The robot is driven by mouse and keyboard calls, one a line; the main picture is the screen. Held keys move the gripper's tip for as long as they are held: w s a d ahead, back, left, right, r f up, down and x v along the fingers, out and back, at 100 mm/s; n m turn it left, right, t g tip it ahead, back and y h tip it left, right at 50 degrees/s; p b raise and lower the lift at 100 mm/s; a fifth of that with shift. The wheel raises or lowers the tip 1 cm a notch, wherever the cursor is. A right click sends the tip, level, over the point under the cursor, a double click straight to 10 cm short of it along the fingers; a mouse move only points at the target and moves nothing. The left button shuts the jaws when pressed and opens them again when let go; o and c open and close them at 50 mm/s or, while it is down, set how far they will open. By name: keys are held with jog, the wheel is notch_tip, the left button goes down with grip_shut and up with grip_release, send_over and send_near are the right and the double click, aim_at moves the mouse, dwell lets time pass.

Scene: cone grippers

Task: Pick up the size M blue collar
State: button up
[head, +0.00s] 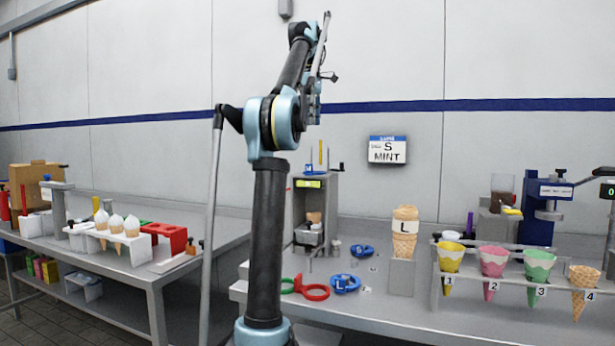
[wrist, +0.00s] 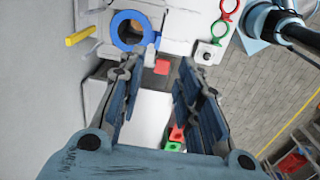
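A blue collar marked M (head: 309,168) lies on top of the grey machine (head: 300,205) behind my arm in the head view. A blue ring shows in the wrist view (wrist: 117,32), at the top left, beside a yellow rod; it looks like the same collar. My gripper (wrist: 157,66) is open and empty, its two fingers wide apart. The ring lies beyond the fingertips, in line with the left finger, not between them. In the head view my gripper cannot be made out clearly.
Blue collars L (head: 345,284) and S (head: 362,250), a red collar (head: 316,292) and a green collar (head: 289,286) lie on the right counter. A yellow rod (head: 320,152) stands by the M collar. A cone rack (head: 520,262) stands right.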

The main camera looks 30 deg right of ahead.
send_over(309, 165)
notch_tip(309, 165, down, 12)
jog(key=shift+d+r, duration=0.1)
jog(key=shift+w+f, duration=0.15)
jog(key=shift+f, duration=1.25)
jog(key=shift+w+f, duration=0.15)
jog(key=shift+f, duration=1.2)
grip_shut()
